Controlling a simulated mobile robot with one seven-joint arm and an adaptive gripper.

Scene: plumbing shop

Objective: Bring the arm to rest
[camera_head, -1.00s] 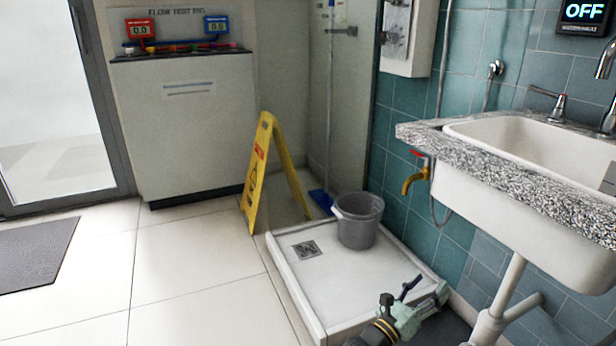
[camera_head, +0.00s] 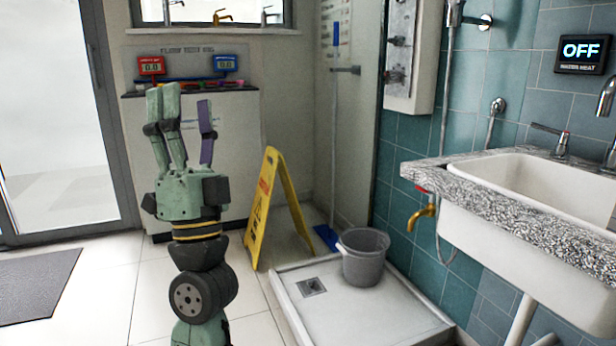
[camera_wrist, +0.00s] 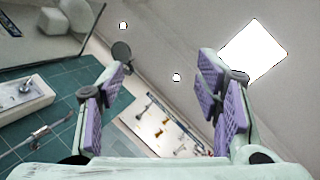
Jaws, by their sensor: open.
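My gripper (camera_head: 183,118) is raised upright at the left-centre of the head view, its fingers pointing up. The fingers are apart and nothing is between them. In the wrist view my gripper (camera_wrist: 165,100) also shows open, with purple pads on the inner faces and an empty gap. Behind the gripper in the head view is the flow test bench (camera_head: 240,130), partly hidden by it.
A yellow floor sign (camera_head: 262,200) stands right of my arm. A grey bucket (camera_head: 362,262) sits on the white shower tray (camera_head: 400,318). A sink (camera_head: 540,195) in a speckled counter is at the right. A dark mat (camera_head: 38,285) lies on the floor at left.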

